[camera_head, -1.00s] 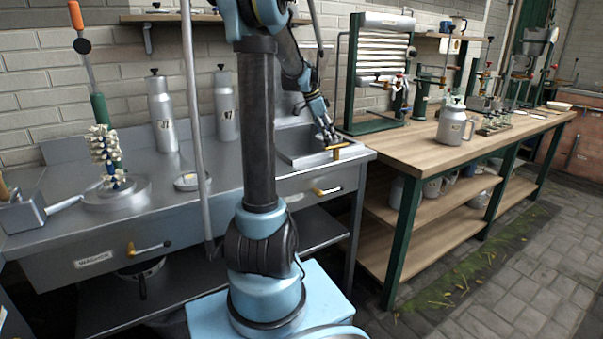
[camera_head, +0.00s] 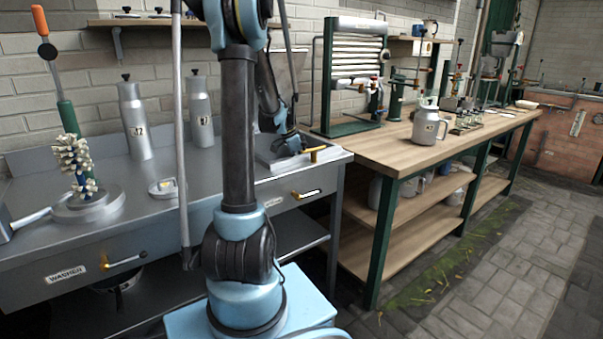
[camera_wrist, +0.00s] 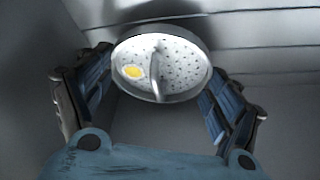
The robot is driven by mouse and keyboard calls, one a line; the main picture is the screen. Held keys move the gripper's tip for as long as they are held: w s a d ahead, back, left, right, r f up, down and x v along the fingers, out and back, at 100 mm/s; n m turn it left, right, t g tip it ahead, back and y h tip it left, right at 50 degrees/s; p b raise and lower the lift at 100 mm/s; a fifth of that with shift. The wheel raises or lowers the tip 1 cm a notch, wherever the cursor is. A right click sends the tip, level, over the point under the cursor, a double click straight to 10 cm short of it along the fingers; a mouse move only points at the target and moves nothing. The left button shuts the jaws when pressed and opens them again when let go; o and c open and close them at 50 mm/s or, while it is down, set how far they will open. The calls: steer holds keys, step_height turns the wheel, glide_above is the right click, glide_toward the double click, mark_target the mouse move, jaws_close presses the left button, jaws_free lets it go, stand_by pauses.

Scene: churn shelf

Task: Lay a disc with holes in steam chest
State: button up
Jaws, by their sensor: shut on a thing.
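A round, pale metal disc with many small holes (camera_wrist: 180,62) shows in the wrist view. It has a raised bar across its middle and a yellow spot on its left side. My gripper (camera_wrist: 157,75) is shut on it, with a blue-grey finger at each side. In the head view my gripper (camera_head: 290,144) is low over the basin at the right end of the steel bench, and the disc cannot be made out there. I cannot tell for certain which thing is the steam chest; a reddish chest-like unit (camera_head: 562,135) stands at the far right.
The steel bench (camera_head: 110,235) carries two grey bottles (camera_head: 135,125) and a brush stand (camera_head: 88,207). A wooden bench (camera_head: 420,150) holds a slatted rack (camera_head: 355,75) and a grey jug (camera_head: 427,127). Paved floor (camera_head: 480,270) lies clear at the right.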

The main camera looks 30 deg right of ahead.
steer(key=shift+f, duration=0.9)
steer(key=o, duration=1)
steer(key=v, duration=1.2)
steer(key=shift+r, duration=0.1)
